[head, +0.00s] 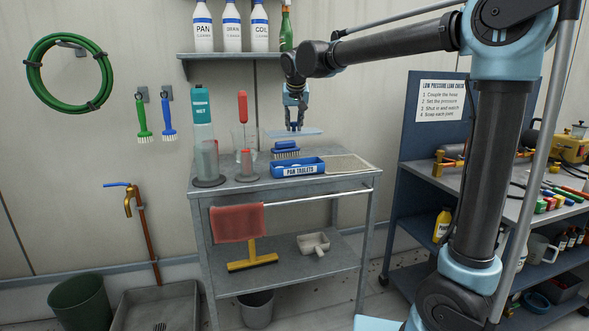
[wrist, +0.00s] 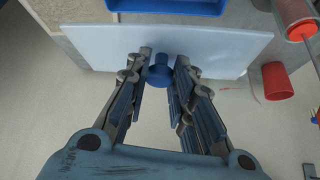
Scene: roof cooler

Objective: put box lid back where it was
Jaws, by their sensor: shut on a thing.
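The lid is a thin, pale blue, see-through sheet (head: 297,133) held level above the back of the cart top. In the wrist view the lid (wrist: 215,48) spans most of the width, with a round dark blue knob (wrist: 159,76) between the fingers. My gripper (head: 295,122) points down and is shut on the knob; its fingers also show in the wrist view (wrist: 162,66). The blue box labelled PAN TABLETS (head: 297,170) stands on the cart below and in front of the lid. Part of a blue box wall (wrist: 165,7) shows at the wrist view's top.
A blue brush (head: 286,150) is just behind the box, under the lid. A clear vessel with a red-handled tool (head: 243,135) and a teal-topped bottle (head: 202,120) stand to the left. A pale mesh panel (head: 345,165) lies to the right. A bottle shelf (head: 230,61) hangs above.

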